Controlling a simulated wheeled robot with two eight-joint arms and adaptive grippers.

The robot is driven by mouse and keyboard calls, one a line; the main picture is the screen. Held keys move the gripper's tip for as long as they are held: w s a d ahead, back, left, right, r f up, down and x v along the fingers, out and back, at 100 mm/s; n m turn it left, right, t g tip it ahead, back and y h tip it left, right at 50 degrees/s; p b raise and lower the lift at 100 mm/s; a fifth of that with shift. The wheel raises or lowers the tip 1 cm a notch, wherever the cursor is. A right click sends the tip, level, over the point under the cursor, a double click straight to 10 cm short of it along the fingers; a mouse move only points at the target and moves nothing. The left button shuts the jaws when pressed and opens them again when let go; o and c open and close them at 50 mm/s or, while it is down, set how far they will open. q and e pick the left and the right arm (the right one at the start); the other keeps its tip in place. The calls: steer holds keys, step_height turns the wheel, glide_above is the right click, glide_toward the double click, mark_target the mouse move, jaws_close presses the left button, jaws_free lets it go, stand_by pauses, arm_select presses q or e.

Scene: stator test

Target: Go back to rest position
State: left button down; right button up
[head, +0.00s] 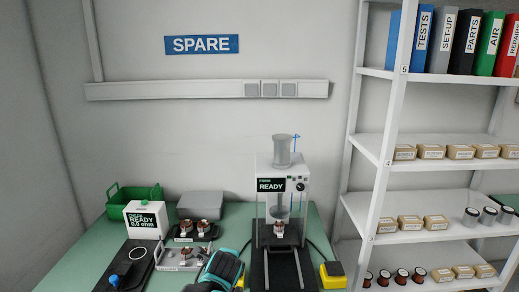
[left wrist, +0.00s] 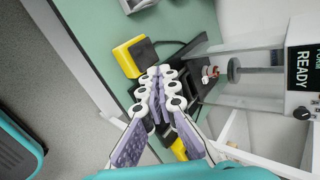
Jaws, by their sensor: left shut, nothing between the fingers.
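My left gripper (left wrist: 165,88) shows in the left wrist view. Its two fingers are together at the tips and nothing is held between them. It is over the front of the green bench (head: 75,262), near the forming press (head: 271,185), which also shows in the wrist view (left wrist: 303,68). A copper-wound stator (head: 279,228) sits in the press, under its plunger; it also shows in the wrist view (left wrist: 209,73). In the head view a teal part of my arm is at the bottom centre, and the fingers cannot be made out. My right gripper is not in view.
Yellow boxes (head: 332,275) flank the press front. A check unit (head: 147,218) reading READY, a green bin (head: 122,197), a grey box (head: 200,204) and a holder with stators (head: 186,227) stand left. A white shelf rack (head: 425,183) stands right.

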arm_select(q)
steer(key=s+a+f+n+g, duration=0.1)
steer(key=s+a+n, duration=0.1)
steer(key=s+n, duration=0.4)
steer(key=s+a+f+n, duration=0.2)
steer(key=s+n, duration=0.5)
steer(key=s, duration=0.5)
steer(key=s+a+f+n+g+h, duration=0.1)
steer(key=s+a+n, duration=0.3)
steer(key=s+n, duration=0.3)
steer(key=shift+s+a+f+g, duration=0.2)
steer(key=shift+s+g, duration=0.1)
steer(key=shift+s, duration=0.85)
